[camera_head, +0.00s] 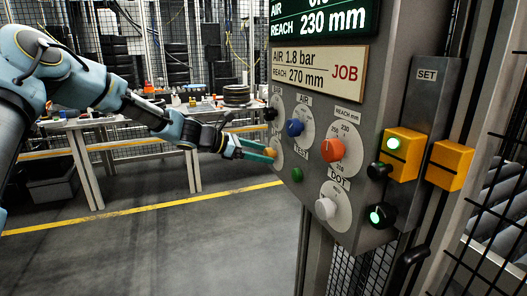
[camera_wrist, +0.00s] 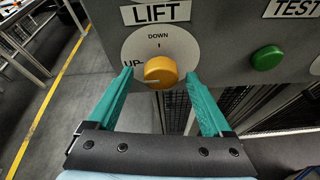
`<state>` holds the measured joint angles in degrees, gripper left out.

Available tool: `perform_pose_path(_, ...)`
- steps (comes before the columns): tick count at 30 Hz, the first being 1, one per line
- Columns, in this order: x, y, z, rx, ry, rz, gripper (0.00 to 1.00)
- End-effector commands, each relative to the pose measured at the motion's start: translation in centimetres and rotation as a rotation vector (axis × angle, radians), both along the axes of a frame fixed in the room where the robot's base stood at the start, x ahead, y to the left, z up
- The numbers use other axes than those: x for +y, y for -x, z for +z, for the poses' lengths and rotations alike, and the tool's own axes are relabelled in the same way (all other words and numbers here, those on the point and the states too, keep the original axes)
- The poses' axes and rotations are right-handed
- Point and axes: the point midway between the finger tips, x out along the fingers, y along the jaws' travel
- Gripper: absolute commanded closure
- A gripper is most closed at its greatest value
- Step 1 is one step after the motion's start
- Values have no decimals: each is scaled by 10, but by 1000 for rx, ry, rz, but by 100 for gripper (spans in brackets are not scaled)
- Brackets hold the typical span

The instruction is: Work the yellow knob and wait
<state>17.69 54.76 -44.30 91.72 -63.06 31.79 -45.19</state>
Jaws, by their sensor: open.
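The yellow knob (camera_wrist: 161,73) sits on a white dial marked UP and DOWN under a LIFT label, in the wrist view. Its pale pointer line lies toward the left, on the UP side. My gripper (camera_wrist: 158,78) is open, with one teal finger on each side of the knob. I cannot tell whether either fingertip touches it. In the head view my gripper (camera_head: 270,154) reaches the left edge of the grey panel, at the yellow knob (camera_head: 271,153), which the fingers partly cover.
The panel also bears a blue knob (camera_head: 295,127), an orange knob (camera_head: 333,150), a white knob (camera_head: 326,208) and a green TEST button (camera_wrist: 267,58). Yellow SET blocks (camera_head: 402,153) are at the right. A table (camera_head: 100,122) stands behind my arm. Open floor lies left of the panel.

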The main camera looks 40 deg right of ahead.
Motion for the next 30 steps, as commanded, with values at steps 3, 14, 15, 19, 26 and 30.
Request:
perform_pose_path(3, -7, 3, -3, 1, -1, -2, 16)
perform_pose_path(14, -8, 4, -4, -1, -1, -1, 22)
perform_pose_path(15, -8, 3, -4, -1, -1, -1, 26)
perform_pose_path(19, -8, 4, -4, -1, -1, -1, 41)
perform_pose_path(26, -8, 3, -4, -1, -1, -1, 67)
perform_pose_path(30, -8, 4, -4, -1, -1, -1, 82)
